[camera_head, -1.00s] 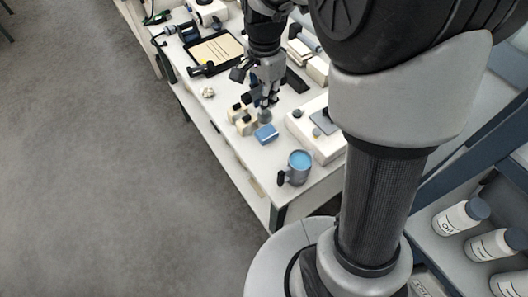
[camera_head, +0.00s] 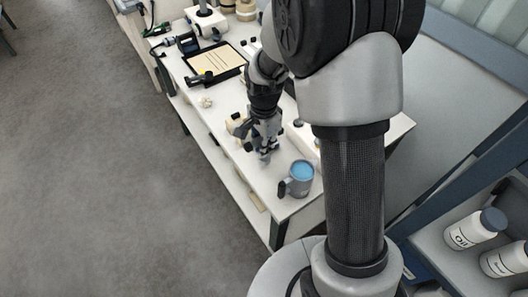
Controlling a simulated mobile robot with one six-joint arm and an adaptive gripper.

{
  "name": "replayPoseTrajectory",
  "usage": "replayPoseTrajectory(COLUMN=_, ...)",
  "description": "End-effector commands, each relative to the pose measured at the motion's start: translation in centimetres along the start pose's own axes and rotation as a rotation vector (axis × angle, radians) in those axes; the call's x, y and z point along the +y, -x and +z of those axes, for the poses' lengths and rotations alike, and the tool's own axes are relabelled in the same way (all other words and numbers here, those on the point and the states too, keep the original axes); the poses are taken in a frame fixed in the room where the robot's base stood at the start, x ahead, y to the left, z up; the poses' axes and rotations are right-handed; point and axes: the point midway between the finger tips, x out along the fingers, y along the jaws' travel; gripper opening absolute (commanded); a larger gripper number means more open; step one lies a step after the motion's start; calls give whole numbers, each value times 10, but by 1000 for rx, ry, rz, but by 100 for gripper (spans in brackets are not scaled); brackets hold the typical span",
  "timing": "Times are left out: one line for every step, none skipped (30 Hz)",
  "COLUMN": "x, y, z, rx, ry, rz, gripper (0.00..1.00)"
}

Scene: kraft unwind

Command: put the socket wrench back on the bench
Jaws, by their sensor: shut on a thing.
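My gripper (camera_head: 264,152) points down at the near part of the white bench (camera_head: 228,165), left of the grey mug. It is shut on a small greyish thing, apparently the socket wrench, mostly hidden by the fingers. I cannot make out its shape, or whether it touches the bench top. The blue block seen earlier is hidden around my gripper.
A grey mug (camera_head: 297,183) with blue contents stands right of my gripper, near the bench's end. A cream box (camera_head: 236,122) is just left of my gripper. Farther back are a black-rimmed tray (camera_head: 241,73) and a crumpled pale piece (camera_head: 206,102). Labelled bottles (camera_head: 468,231) stand lower right.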

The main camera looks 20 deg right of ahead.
Motion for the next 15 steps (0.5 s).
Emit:
replayPoseTrajectory(x=1, y=-11, z=0, rx=-1, ry=0, rz=3, gripper=0)
replayPoseTrajectory(x=1, y=-16, z=0, rx=-1, ry=0, rz=4, gripper=0)
replayPoseTrajectory(x=1, y=-23, z=0, rx=-1, ry=0, rz=3, gripper=0)
replayPoseTrajectory(x=1, y=-27, z=0, rx=-1, ry=0, rz=3, gripper=0)
replayPoseTrajectory(x=1, y=-29, z=0, rx=-1, ry=0, rz=3, gripper=0)
replayPoseTrajectory(x=0, y=-31, z=0, rx=-1, ry=0, rz=2, gripper=0)
replayPoseTrajectory(x=0, y=-31, z=0, rx=0, ry=0, rz=1, gripper=0)
replayPoseTrajectory(x=0, y=-30, z=0, rx=0, ry=0, rz=0, gripper=0)
replayPoseTrajectory(x=0, y=-29, z=0, rx=0, ry=0, rz=0, gripper=0)
replayPoseTrajectory(x=0, y=-29, z=0, rx=0, ry=0, rz=0, gripper=0)
replayPoseTrajectory(x=0, y=-29, z=0, rx=0, ry=0, rz=0, gripper=0)
replayPoseTrajectory(x=0, y=-29, z=0, rx=0, ry=0, rz=0, gripper=0)
replayPoseTrajectory(x=0, y=-29, z=0, rx=0, ry=0, rz=0, gripper=0)
replayPoseTrajectory(x=0, y=-30, z=0, rx=0, ry=0, rz=0, gripper=0)
replayPoseTrajectory(x=0, y=-31, z=0, rx=0, ry=0, rz=0, gripper=0)
